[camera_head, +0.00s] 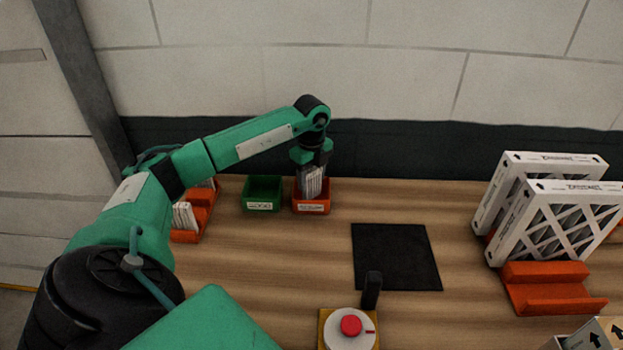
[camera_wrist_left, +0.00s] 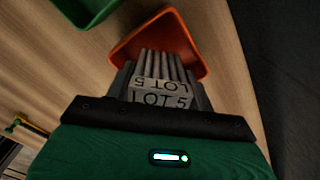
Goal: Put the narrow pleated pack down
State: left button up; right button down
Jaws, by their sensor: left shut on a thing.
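The narrow pleated pack (camera_head: 311,182) is a small grey-white ribbed block, upright in the head view at the orange bin (camera_head: 312,208). My left gripper (camera_head: 312,165) is shut on it from above. In the left wrist view the pack (camera_wrist_left: 160,88) shows a "LOT 5" label, held between the fingers (camera_wrist_left: 160,100). The orange bin (camera_wrist_left: 190,48) lies just beyond the pack there. The pack's lower end is at or inside the bin; whether it touches the floor is hidden. My right gripper is not in view.
A green bin (camera_head: 262,193) stands left of the orange one. An orange rack (camera_head: 203,212) with white packs is further left. A black mat (camera_head: 396,257) lies clear in the middle. Large framed filters (camera_head: 555,225) and an orange holder (camera_head: 553,290) stand right; a red-knobbed device (camera_head: 350,326) is in front.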

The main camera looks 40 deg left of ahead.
pick_arm(q)
jog(key=shift+f, duration=0.75)
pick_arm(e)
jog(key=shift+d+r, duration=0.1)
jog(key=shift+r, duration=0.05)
pick_arm(q)
jog(key=shift+f, duration=0.1)
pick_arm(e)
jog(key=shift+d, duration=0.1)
pick_arm(q)
jog(key=o, duration=1)
jog(key=shift+o, duration=0.2)
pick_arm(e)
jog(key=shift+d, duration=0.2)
